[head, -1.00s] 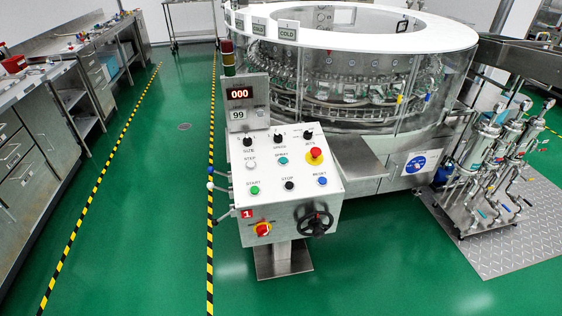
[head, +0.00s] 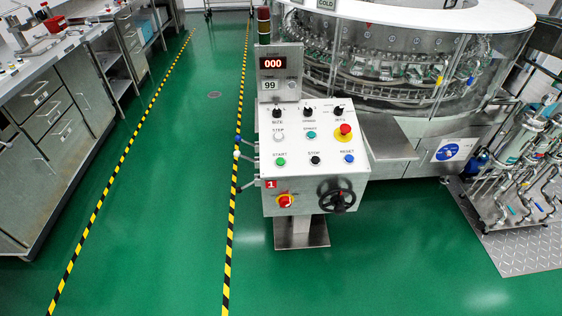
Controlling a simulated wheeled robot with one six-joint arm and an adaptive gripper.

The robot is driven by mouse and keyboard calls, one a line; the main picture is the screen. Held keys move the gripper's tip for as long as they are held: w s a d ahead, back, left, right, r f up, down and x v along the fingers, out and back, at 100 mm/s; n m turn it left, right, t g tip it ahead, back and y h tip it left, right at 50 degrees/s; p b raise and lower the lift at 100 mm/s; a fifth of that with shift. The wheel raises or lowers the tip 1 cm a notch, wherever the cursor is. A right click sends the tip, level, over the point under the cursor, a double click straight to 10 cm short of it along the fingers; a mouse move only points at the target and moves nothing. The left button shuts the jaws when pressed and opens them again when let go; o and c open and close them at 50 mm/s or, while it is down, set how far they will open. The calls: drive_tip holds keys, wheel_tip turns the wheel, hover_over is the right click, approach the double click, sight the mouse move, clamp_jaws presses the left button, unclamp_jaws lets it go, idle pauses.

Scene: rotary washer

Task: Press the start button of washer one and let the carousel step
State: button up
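The washer's control panel (head: 312,150) stands on a post in the middle of the head view, with a red "1" label (head: 271,184) on its front. The green start button (head: 280,161) is at the left of the lower button row, under the word START. A black stop button (head: 315,160) and a blue reset button (head: 348,159) sit to its right. The display (head: 273,63) above reads 000. The round carousel (head: 390,70) with its ring of small holders is behind the clear guard. My gripper is not in view.
A red emergency knob (head: 345,130) is at the panel's upper right, and a black handwheel (head: 337,196) sticks out in front. Steel benches (head: 75,110) line the left. A filter skid (head: 520,170) stands at right. Green floor (head: 180,230) is clear in front and left.

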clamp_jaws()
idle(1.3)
